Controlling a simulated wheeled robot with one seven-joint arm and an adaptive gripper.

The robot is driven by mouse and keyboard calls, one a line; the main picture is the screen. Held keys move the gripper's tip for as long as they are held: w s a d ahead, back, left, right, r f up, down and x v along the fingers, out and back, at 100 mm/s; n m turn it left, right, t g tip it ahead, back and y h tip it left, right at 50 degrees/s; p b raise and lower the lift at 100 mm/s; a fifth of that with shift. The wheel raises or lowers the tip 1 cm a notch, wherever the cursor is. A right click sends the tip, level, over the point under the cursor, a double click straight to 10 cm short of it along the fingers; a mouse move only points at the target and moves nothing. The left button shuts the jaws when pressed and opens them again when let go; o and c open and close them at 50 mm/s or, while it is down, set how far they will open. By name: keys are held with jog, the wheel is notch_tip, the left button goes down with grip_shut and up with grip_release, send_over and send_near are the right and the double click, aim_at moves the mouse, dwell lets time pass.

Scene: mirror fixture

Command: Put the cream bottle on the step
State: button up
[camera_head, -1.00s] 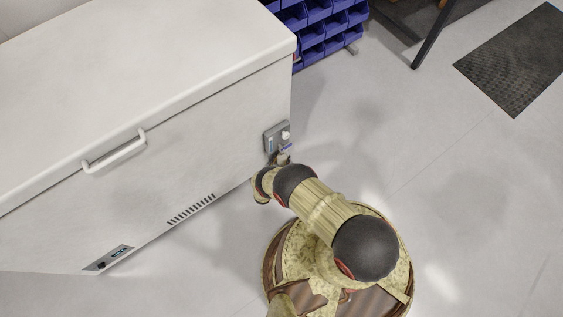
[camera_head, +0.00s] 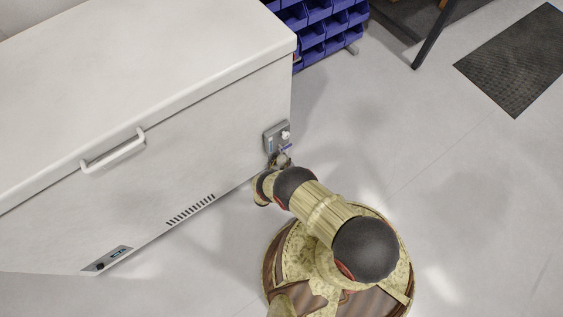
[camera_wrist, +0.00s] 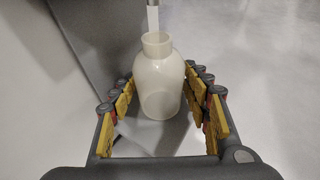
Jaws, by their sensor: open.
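The cream bottle (camera_wrist: 160,88) is pale, with a round body and a short wide neck. In the wrist view it stands upright between the two fingers of my gripper (camera_wrist: 160,98). The fingers are open, one on each side, and a gap shows at least on the right. In the head view my gripper (camera_head: 281,157) is at the end of my arm, beside a small grey fixture (camera_head: 270,135) at the freezer's right corner. A small whitish thing (camera_head: 286,135) shows on that fixture. I cannot tell which part is the step.
A large white chest freezer (camera_head: 150,60) with a handle (camera_head: 113,152) fills the left. Blue bins (camera_head: 318,30) stand behind it. A dark mat (camera_head: 515,62) lies at the upper right. The floor to the right is clear.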

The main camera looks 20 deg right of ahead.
jog(key=p+v, duration=0.3)
jog(key=v, duration=0.9)
